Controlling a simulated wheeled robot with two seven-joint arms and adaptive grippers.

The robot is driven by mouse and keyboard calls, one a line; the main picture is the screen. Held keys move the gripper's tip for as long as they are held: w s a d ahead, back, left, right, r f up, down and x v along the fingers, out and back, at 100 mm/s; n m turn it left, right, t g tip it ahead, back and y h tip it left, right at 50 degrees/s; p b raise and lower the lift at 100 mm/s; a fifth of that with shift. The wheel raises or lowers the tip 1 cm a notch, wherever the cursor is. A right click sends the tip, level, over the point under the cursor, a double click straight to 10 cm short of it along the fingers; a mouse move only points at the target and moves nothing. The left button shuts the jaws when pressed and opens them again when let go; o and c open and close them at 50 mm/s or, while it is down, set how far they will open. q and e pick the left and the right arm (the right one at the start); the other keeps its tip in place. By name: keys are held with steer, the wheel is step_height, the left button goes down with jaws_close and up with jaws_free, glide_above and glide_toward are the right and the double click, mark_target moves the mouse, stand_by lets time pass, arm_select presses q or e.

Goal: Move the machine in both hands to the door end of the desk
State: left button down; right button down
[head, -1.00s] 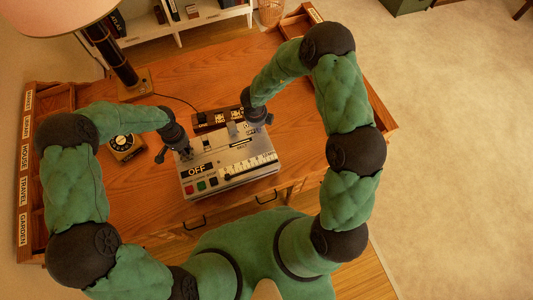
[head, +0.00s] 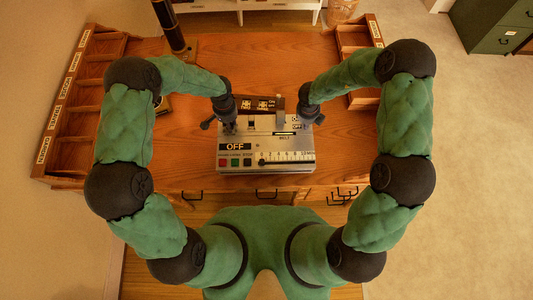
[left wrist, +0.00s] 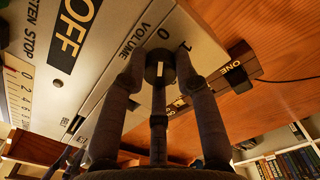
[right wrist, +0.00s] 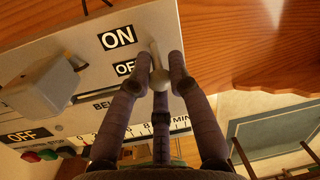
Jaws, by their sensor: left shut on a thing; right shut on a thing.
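The machine (head: 266,146) is a pale grey box on the desk (head: 200,150) near its front edge, with an OFF label, coloured buttons and a minute scale. My left gripper (head: 229,128) is shut at its top left; the left wrist view shows its fingertips (left wrist: 160,68) around the dark VOLUME knob (left wrist: 158,57). My right gripper (head: 308,114) is shut at its top right; the right wrist view shows its fingertips (right wrist: 160,75) around a pale lever (right wrist: 156,62) beside the ON label. The machine's underside is hidden, so I cannot tell whether it is lifted.
A dark labelled block (head: 258,103) sits behind the machine. Labelled wooden trays (head: 75,100) line the desk's left end, and a wooden rack (head: 360,50) stands at its right end. A lamp post (head: 168,25) stands at the back left. Bare desk top lies either side of the machine.

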arm_select(q)
steer(key=shift+w+a, duration=0.1)
steer(key=shift+a, duration=0.1)
arm_select(e)
steer(key=shift+w+d+r, duration=0.1)
steer(key=shift+d, duration=0.3)
